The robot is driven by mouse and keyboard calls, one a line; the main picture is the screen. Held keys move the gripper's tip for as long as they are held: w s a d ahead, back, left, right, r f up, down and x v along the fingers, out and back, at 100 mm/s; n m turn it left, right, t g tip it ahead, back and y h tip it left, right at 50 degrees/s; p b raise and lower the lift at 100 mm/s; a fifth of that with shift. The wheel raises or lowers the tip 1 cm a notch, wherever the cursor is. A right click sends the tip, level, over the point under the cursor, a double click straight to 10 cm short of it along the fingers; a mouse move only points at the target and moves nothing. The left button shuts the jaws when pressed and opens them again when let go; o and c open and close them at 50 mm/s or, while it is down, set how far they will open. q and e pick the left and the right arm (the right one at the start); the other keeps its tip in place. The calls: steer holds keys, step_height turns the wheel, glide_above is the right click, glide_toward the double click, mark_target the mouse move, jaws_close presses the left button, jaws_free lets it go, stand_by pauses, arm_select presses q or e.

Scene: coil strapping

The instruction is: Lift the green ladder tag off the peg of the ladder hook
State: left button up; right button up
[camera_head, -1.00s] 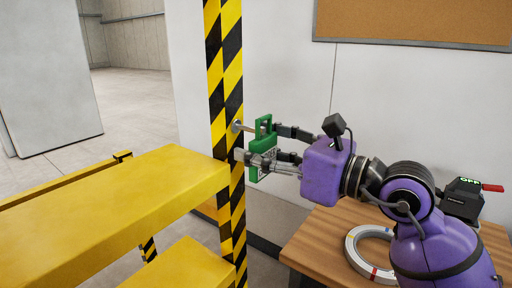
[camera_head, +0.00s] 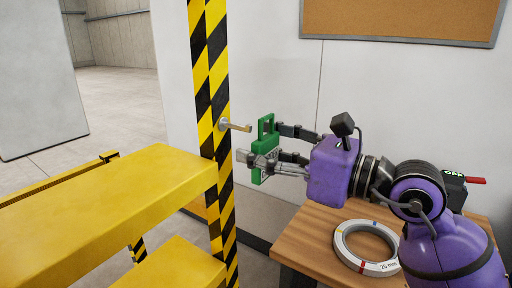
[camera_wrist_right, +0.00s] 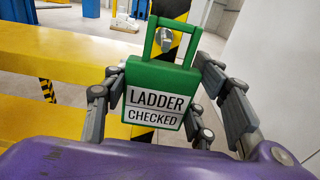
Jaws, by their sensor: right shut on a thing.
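The green ladder tag (camera_head: 267,144) has a loop handle on top and a white "LADDER CHECKED" label, seen in the wrist view (camera_wrist_right: 160,95). My right gripper (camera_head: 278,146) is shut on the tag's body, with fingers at both sides, and holds it upright. The ladder hook's metal peg (camera_head: 236,126) sticks out of the striped post. In the head view the tag is right of the peg's tip, with a small gap between them. In the wrist view the peg's end (camera_wrist_right: 165,39) shows through the loop, behind it. My left gripper is not in view.
The yellow-and-black post (camera_head: 212,110) and yellow steps (camera_head: 110,195) stand left of the tag. A wooden table (camera_head: 310,240) at the lower right bears a white ring (camera_head: 365,247) and a dark device with a red handle (camera_head: 455,187). A corkboard hangs on the wall.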

mark_target(270, 151)
steer(key=shift+v, duration=2.1)
